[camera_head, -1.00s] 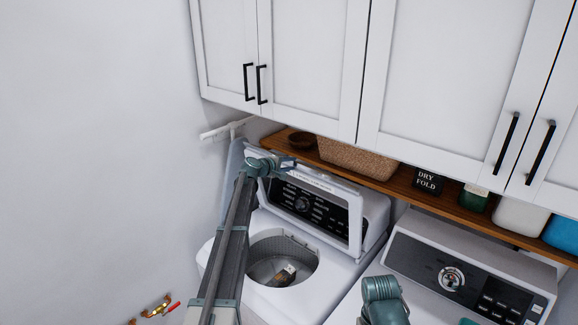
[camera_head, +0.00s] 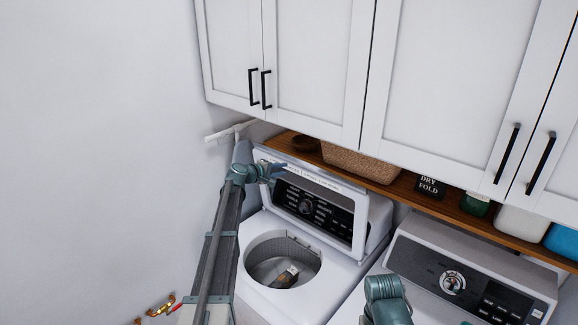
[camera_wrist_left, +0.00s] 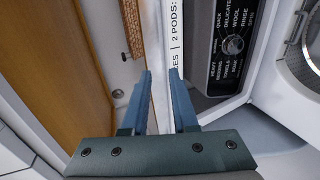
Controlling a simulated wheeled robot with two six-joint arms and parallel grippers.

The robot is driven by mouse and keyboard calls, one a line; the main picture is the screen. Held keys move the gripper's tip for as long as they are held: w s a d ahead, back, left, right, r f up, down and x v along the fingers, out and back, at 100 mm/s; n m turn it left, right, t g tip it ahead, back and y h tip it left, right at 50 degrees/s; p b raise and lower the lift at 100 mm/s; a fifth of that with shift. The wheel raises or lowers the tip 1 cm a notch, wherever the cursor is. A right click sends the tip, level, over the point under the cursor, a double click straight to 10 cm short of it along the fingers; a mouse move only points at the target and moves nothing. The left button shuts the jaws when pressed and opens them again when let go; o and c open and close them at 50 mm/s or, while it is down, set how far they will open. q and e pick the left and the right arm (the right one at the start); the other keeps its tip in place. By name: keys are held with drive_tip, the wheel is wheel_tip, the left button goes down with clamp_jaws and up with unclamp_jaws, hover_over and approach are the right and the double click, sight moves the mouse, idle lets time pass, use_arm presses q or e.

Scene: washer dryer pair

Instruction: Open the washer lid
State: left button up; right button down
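The washer (camera_head: 262,232) stands at the lower middle of the head view with its round drum opening uncovered. Its lid (camera_head: 359,226) is raised and stands upright at the back, a white frame with the dark control panel showing through its window. My left gripper (camera_head: 281,170) is at the upper left corner of the lid. In the left wrist view, its two blue fingers (camera_wrist_left: 161,90) are apart, with the white lettered lid edge (camera_wrist_left: 168,40) in line with the gap between them. I cannot tell whether they touch it. My right gripper's fingers are not visible.
A packet (camera_head: 288,275) lies in the drum. The dryer (camera_head: 415,252) stands to the right. A wooden shelf (camera_head: 400,187) with a basket (camera_head: 350,161) and containers runs behind, under white cabinets (camera_head: 315,60). A bare wall is on the left.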

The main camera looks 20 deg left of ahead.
use_arm(q)
drive_tip(key=shift+p+v, duration=0.35)
drive_tip(key=shift+v, duration=1.7)
drive_tip(key=shift+c, duration=0.2)
